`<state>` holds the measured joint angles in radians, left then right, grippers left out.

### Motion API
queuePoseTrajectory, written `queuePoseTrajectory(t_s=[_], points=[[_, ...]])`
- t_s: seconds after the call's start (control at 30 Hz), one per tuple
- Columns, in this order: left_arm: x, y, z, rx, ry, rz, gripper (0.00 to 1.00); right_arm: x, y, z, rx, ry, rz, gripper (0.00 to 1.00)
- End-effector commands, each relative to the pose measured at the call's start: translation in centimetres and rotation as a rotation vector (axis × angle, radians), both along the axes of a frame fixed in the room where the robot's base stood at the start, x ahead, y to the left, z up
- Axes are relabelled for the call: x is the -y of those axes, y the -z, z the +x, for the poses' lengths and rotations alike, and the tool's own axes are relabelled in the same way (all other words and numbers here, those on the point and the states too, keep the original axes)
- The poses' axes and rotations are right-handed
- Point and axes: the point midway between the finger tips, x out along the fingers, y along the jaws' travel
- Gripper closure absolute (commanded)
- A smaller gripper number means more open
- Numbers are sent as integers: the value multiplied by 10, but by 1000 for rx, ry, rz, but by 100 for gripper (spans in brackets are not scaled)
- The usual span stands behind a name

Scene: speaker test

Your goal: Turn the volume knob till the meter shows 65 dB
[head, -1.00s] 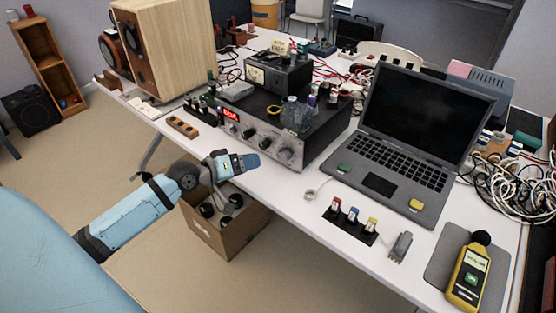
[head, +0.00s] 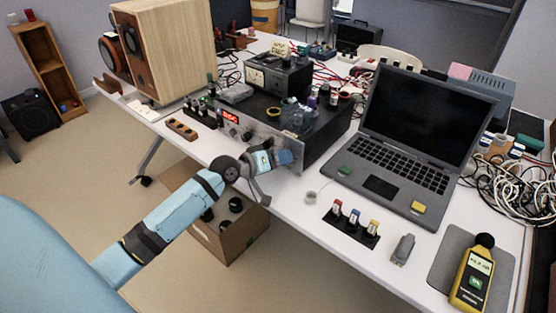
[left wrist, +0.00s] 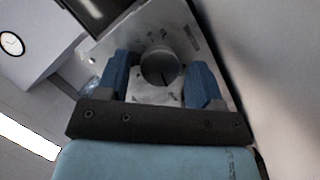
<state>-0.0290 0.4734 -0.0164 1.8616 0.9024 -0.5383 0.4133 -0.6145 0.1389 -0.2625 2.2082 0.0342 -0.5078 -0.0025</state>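The amplifier (head: 312,150) stands on the table with its silver front panel facing my left arm. My left gripper (head: 287,157) is at the right part of that panel and covers the large volume knob in the head view. In the left wrist view the round grey knob (left wrist: 159,66) shows between my two blue fingers, which are open with a gap on each side. The yellow sound meter (head: 472,278) lies on a grey mat at the front right; its display is lit, but its figures are too small to read. My right gripper is not in view.
A laptop (head: 400,150) stands open right of the amplifier. A black strip with coloured switches (head: 350,225) and a small grey object (head: 403,249) lie in front. A cardboard box (head: 230,240) is on the floor below my left arm. A wooden speaker (head: 175,50) stands behind left.

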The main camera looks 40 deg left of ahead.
Motion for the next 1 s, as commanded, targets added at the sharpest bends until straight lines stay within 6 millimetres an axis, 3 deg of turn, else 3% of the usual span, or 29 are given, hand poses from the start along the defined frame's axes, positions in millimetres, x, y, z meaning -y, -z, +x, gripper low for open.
queuePoseTrajectory(t_s=[0.03, 0.17, 0.2, 0.57, 0.73, 0.87, 0.9, 1.0], points=[[0, 0, 0, 0, 0, 0, 51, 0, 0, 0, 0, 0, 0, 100], [0, 0, 0, 0, 0, 0, 81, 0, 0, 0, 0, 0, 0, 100], [0, 0, 0, 0, 0, 0, 85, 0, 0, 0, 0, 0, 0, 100], [0, -5, 0, 6, 0, 93, 85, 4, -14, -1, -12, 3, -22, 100], [0, 0, 0, 10, -1, 120, 85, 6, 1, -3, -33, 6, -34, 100], [0, -1, 0, 10, 0, 118, 85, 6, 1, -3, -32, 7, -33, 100], [0, -1, 0, 10, 0, 118, 59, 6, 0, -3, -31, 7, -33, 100], [0, -1, 0, 10, 0, 118, 36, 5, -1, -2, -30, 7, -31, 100]])
